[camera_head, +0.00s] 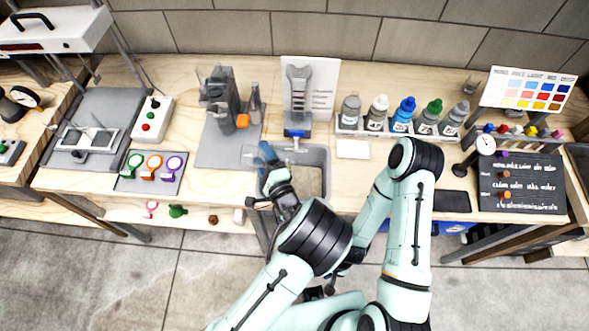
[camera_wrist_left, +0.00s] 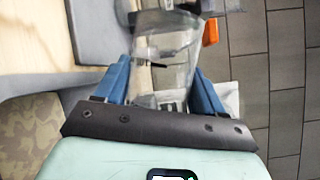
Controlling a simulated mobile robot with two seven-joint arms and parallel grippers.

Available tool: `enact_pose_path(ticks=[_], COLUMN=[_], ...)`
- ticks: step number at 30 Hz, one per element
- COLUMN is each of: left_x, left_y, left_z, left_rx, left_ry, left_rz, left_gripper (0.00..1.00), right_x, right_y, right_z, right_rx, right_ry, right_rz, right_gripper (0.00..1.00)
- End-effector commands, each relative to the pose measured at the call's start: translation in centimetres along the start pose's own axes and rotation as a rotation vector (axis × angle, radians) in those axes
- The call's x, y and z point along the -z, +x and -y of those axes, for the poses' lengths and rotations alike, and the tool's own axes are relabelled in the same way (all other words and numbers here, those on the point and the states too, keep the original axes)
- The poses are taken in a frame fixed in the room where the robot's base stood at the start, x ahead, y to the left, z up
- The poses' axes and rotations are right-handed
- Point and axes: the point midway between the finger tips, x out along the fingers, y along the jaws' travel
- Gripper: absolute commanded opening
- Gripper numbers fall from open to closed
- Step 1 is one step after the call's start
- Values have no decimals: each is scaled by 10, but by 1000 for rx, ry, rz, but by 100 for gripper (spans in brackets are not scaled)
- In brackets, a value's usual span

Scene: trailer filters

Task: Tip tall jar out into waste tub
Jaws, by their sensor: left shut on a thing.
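My left gripper (camera_head: 268,153) has blue fingers and is over the left rim of the grey waste tub (camera_head: 323,156), which is sunk in the bench. In the left wrist view the gripper (camera_wrist_left: 163,88) is shut on the tall jar (camera_wrist_left: 168,48), a clear, see-through vessel between the fingers. The jar's contents are not clear, and I cannot make the jar out in the head view. The tub shows at the left of the wrist view (camera_wrist_left: 80,35), with a mottled tan bottom.
A grey stand (camera_head: 222,100) with an orange part is left of the tub. Behind the tub stands a white board (camera_head: 322,75) with a grey tool. Several capped bottles (camera_head: 403,112) stand in a rack to the right. A white pad (camera_head: 353,149) lies before them.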

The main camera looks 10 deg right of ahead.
Motion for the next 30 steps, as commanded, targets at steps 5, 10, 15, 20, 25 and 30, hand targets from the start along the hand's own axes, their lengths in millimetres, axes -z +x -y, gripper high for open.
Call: enact_pose_path(ticks=[5, 10, 15, 20, 25, 30], left_x=[0, 1, 1, 2, 2, 3], left_y=[0, -1, -1, -2, -2, -3], left_z=[2, 4, 6, 7, 9, 11], left_rx=[11, 19, 27, 34, 42, 50], left_ry=[19, 34, 51, 66, 83, 100], left_rz=[3, 6, 9, 11, 13, 16], left_gripper=[18, 18, 18, 18, 18, 18], right_x=[1, 1, 2, 2, 2, 3], right_y=[-2, -2, -3, -4, -4, -6], right_z=[1, 1, 2, 2, 2, 3], right_rx=[0, 1, 1, 1, 1, 1], right_ry=[0, -1, -1, -1, -1, -2], right_rz=[-1, -2, -2, -3, -3, -4], right_gripper=[43, 43, 43, 43, 43, 43])
